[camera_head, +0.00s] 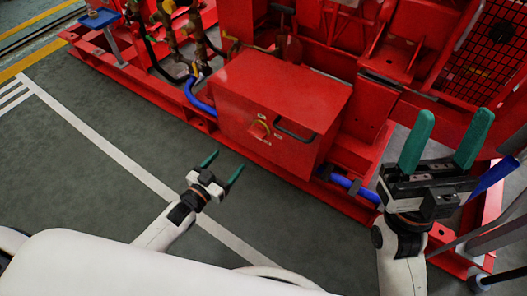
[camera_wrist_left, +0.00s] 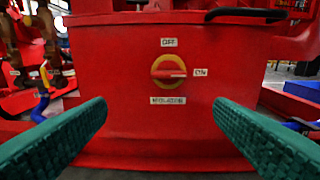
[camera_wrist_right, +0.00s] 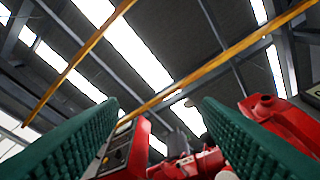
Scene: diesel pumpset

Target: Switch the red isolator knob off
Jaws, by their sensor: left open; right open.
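The red isolator knob (camera_head: 259,130) with a yellow ring is on the front of a red box (camera_head: 285,85). In the left wrist view the knob (camera_wrist_left: 168,70) has its red handle lying level, in line with the ON label (camera_wrist_left: 201,72) to its right. An OFF label (camera_wrist_left: 169,43) is above it and an ISOLATOR label (camera_wrist_left: 168,100) below. My left gripper (camera_head: 222,167) is open and empty, in front of the box and apart from the knob. The knob shows above and between its fingertips. My right gripper (camera_head: 452,126) is open and empty, fingers up, well right of the knob.
A black handle (camera_head: 295,130) is on the box right of the knob. Blue pipes (camera_head: 199,97) run beside the box. The red pumpset frame (camera_head: 140,85) spreads behind. Grey floor (camera_head: 90,180) in front is clear. The right wrist view looks up at roof beams (camera_wrist_right: 200,60).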

